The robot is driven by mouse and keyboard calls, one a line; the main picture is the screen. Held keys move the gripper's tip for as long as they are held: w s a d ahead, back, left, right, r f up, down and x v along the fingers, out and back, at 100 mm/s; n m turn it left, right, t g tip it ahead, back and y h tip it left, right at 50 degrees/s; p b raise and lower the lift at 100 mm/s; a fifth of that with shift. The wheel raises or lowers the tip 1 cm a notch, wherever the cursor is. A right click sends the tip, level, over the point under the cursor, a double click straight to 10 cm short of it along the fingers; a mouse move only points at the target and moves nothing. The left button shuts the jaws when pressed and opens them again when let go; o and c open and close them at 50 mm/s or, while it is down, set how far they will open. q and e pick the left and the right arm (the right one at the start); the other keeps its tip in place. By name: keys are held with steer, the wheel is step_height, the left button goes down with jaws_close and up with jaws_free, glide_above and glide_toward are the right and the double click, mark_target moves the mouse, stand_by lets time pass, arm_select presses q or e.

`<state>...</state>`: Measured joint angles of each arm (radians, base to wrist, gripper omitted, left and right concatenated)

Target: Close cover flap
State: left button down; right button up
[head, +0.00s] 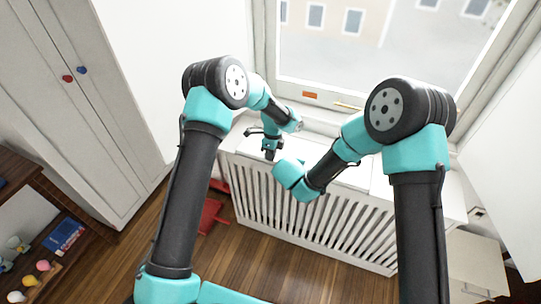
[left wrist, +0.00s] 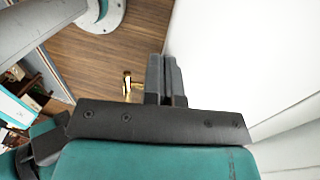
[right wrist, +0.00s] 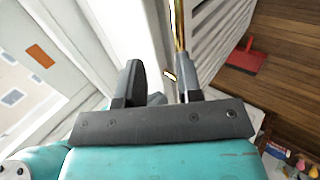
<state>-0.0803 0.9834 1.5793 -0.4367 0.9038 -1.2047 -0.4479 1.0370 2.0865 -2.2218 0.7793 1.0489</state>
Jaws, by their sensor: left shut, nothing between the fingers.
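The white radiator cover (head: 300,222) with a slatted front stands below the window. Its white top (head: 345,172) is partly hidden by my arms, and I cannot make out the flap's edges or angle there. My left gripper (head: 270,153) is over the left part of the top. In the left wrist view its fingers (left wrist: 164,62) are together and empty, beside a white surface. My right gripper (right wrist: 157,75) has its fingers apart in the right wrist view. A brass-coloured strip (right wrist: 179,25) runs along a white edge by its right finger. Its fingers are hidden in the head view.
The window (head: 385,45) with an orange label (head: 310,95) is behind the cover. A red dustpan-like object (head: 210,215) lies on the wooden floor left of it. A white cabinet (head: 85,110) stands at left, and a low shelf (head: 60,205) holds small items.

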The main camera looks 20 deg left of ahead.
steer(key=shift+o, duration=0.3)
steer(key=shift+r, duration=0.1)
steer(key=v, duration=1.2)
steer(key=s+d+f+m+g+y, duration=0.1)
steer(key=s+d+f+m, duration=0.4)
steer(key=d, duration=0.5)
steer(key=s+d+f+m+g+y, duration=0.2)
steer(key=s+d+f+m+g, duration=0.1)
steer(key=s+d+f+m, duration=0.2)
steer(key=s+d+f+m+g+y, duration=0.1)
steer(key=s+d+f+m+g, duration=0.2)
steer(key=d, duration=1.4)
step_height(320, 180, down, 8)
steer(key=s+m, duration=0.3)
steer(key=m, duration=0.2)
steer(key=shift+m, duration=0.4)
steer(key=shift+w+r, duration=0.1)
